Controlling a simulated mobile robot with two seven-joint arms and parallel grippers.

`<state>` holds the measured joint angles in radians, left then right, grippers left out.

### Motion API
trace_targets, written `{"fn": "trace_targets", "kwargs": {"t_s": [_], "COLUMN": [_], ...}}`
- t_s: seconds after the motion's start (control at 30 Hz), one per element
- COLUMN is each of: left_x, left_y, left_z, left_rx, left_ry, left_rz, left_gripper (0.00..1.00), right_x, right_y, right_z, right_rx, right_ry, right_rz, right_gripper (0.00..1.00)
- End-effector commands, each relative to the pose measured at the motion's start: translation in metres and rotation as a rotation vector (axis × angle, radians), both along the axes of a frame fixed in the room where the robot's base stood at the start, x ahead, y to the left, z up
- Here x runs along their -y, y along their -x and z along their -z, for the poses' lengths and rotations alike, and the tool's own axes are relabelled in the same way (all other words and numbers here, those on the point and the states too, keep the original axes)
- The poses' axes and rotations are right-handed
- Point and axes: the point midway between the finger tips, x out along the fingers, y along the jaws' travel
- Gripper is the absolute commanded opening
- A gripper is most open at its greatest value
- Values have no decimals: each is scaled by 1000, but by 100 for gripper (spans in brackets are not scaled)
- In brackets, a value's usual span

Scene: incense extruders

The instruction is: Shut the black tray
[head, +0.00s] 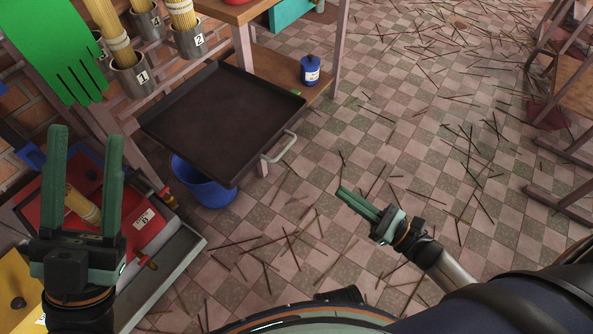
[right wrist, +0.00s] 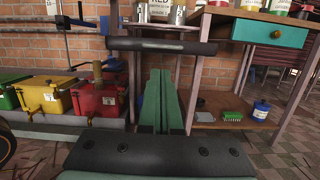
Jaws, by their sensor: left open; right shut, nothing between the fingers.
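The black tray (head: 222,120) is pulled out from under the wooden table in the head view, flat and empty, with a pale handle (head: 279,146) on its front edge. In the right wrist view its dark front edge (right wrist: 160,46) shows as a bar above my fingers. My right gripper (head: 358,202) is shut and empty, in front of the tray and to its right, apart from it. Its shut fingers also show in the right wrist view (right wrist: 162,100). My left gripper (head: 87,150) is open at the left, above the red box.
A blue bucket (head: 205,188) stands beneath the tray. A red box (head: 125,222) and a yellow box (head: 18,290) are at lower left. Numbered metal cups (head: 132,80) hold stick bundles. A blue jar (head: 310,70) sits on the lower shelf. Sticks litter the open tiled floor.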

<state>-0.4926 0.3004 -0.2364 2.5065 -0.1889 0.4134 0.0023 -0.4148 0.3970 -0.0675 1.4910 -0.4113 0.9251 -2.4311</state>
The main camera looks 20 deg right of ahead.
Motion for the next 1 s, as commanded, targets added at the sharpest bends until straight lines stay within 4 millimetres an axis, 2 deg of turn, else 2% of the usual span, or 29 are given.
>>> {"fn": "trace_targets", "kwargs": {"t_s": [0.17, 0.7, 1.0], "left_x": [0, 1, 1], "left_y": [3, 1, 1], "left_z": [0, 14, 17], "left_rx": [13, -4, -8], "left_ry": [2, 11, 15], "left_rz": [5, 17, 21], "left_gripper": [50, 50, 50], "right_x": [-9, -72, -84], "right_y": [-11, -92, -108], "right_z": [-3, -23, -27], "right_rx": [26, 23, 18], "right_ry": [20, 18, 17], "right_rz": [-5, -4, -2], "right_gripper": [0, 0, 0]}}
